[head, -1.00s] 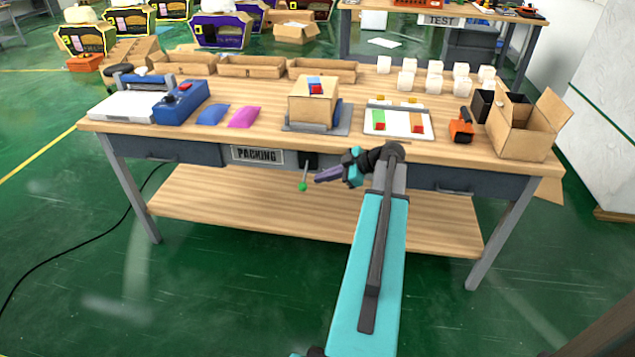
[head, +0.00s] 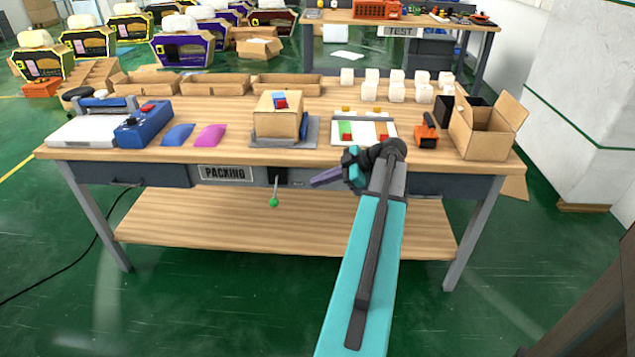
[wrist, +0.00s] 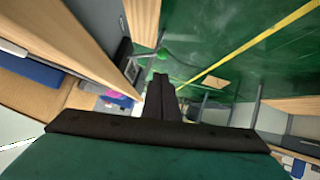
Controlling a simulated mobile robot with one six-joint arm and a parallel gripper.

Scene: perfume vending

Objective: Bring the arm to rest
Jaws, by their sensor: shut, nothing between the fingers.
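My gripper (head: 327,178) is at the end of my teal arm, in front of the packing bench's (head: 250,152) front edge in the head view. Its purple-grey fingers point left and are together, with nothing between them. In the wrist view my gripper (wrist: 160,82) also shows shut and empty, with the green floor beyond it. The bench edge (wrist: 85,45) runs along the left of that view. A green knob (head: 273,202) on a short rod hangs under the bench front, left of the fingers and apart from them.
On the bench stand a closed carton (head: 277,120) on a grey scale, a tray (head: 350,142) with coloured pieces, an orange tool (head: 427,132), an open carton (head: 486,135), several white cubes and a blue machine (head: 145,123). The green floor (head: 230,310) in front is clear.

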